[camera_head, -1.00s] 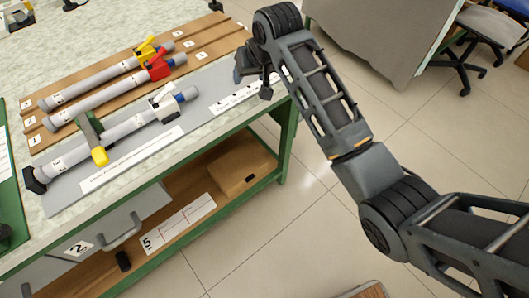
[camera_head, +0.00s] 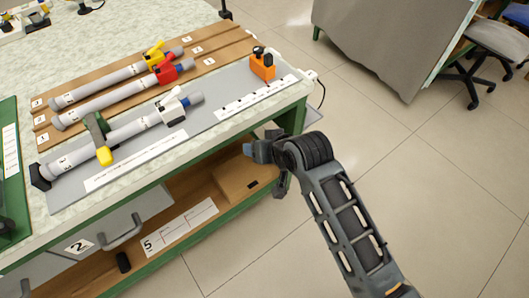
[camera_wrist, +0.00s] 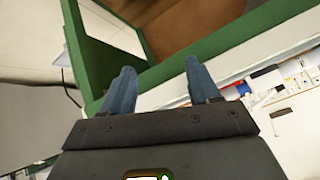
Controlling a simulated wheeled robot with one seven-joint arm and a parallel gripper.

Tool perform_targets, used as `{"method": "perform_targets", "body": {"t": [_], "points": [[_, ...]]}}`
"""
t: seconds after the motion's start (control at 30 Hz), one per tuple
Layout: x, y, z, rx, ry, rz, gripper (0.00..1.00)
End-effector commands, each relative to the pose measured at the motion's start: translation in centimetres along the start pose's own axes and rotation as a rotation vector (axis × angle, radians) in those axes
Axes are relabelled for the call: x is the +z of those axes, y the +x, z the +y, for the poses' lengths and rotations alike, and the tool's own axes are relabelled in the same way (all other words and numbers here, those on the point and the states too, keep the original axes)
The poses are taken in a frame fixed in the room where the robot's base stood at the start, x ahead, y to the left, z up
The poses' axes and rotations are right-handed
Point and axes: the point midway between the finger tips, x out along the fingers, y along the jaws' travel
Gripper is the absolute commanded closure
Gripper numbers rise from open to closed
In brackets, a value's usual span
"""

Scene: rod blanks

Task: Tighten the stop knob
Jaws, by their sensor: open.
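An orange stop block (camera_head: 262,68) stands on the far right end of the grey plate on the bench. A small black knob (camera_head: 259,51) sits on top of it. My gripper (camera_head: 249,150) is in front of the bench's edge, below and a little left of the stop in the head view, and apart from it. In the wrist view its two blue-grey fingers (camera_wrist: 160,82) are spread with nothing between them. The wrist view shows the green bench frame past the fingers; I cannot make out the knob there.
The grey plate (camera_head: 70,194) carries a grey rod (camera_head: 132,128) under a green clamp with a yellow handle (camera_head: 104,155). Two more rods (camera_head: 105,84) lie on the wooden rack (camera_head: 222,42) behind. A cardboard box (camera_head: 228,180) sits on the lower shelf.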

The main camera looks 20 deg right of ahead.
Motion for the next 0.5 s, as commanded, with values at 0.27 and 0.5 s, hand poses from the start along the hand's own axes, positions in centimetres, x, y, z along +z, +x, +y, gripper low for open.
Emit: {"method": "perform_targets", "body": {"t": [0.27,0.5], "points": [[2.5,-1.0,0.0,-0.007,0.009,0.035,0.39],[2.7,-1.2,0.1,-0.008,0.01,0.042,0.39]]}}
